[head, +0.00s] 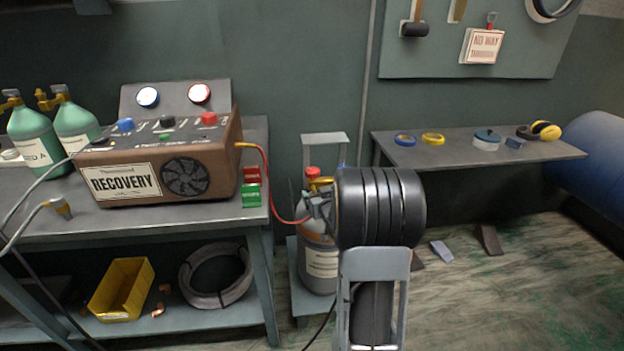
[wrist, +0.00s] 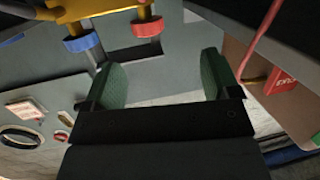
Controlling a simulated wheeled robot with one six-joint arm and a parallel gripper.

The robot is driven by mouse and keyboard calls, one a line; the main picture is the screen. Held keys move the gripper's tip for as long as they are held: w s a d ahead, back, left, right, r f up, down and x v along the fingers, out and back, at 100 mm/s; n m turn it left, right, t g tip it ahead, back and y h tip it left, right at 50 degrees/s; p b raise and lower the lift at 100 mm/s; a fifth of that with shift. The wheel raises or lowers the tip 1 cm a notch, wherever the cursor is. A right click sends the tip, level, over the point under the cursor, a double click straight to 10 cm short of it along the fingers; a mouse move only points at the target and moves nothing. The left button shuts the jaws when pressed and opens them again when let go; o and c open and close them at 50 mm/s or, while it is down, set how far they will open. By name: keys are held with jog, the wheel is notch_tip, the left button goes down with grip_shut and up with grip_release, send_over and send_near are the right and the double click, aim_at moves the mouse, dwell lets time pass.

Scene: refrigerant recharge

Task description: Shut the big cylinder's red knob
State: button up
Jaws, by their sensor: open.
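The big cylinder (head: 319,262) is grey with a pale label and stands upright on a trolley, partly hidden by my arm. Its red knob (head: 312,171) sits on top of the yellow valve (head: 320,184). In the wrist view the red knob (wrist: 148,27) and the blue knob (wrist: 84,41) hang from the yellow valve (wrist: 105,8) at the top. My gripper (wrist: 160,76) is open and empty, its green pads apart. The red knob shows beyond the pads, above the gap, not between them. In the head view my gripper (head: 319,206) is beside the valve, mostly hidden by my wrist.
A red hose (head: 268,180) runs from the brown recovery machine (head: 160,165) to the cylinder's valve. The workbench (head: 235,215) stands left of the cylinder. A wall shelf (head: 460,150) with tape rolls is at right. The trolley handle (head: 324,137) rises behind the valve.

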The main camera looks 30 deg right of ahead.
aim_at(315, 178)
jog(key=w+d, duration=0.2)
jog(key=w, duration=0.2)
jog(key=w+d+f+t+b, duration=0.1)
jog(key=w+d, duration=0.1)
jog(key=w, duration=0.2)
jog(key=w+d+t+b, duration=0.1)
jog(key=w+d, duration=0.1)
jog(key=w, duration=0.3)
jog(key=shift+d+f, duration=0.15)
jog(key=shift+f, duration=0.1)
jog(key=shift+c, duration=0.4)
jog(key=c, duration=0.8)
jog(key=shift+b, duration=0.35)
jog(key=shift+c, duration=0.2)
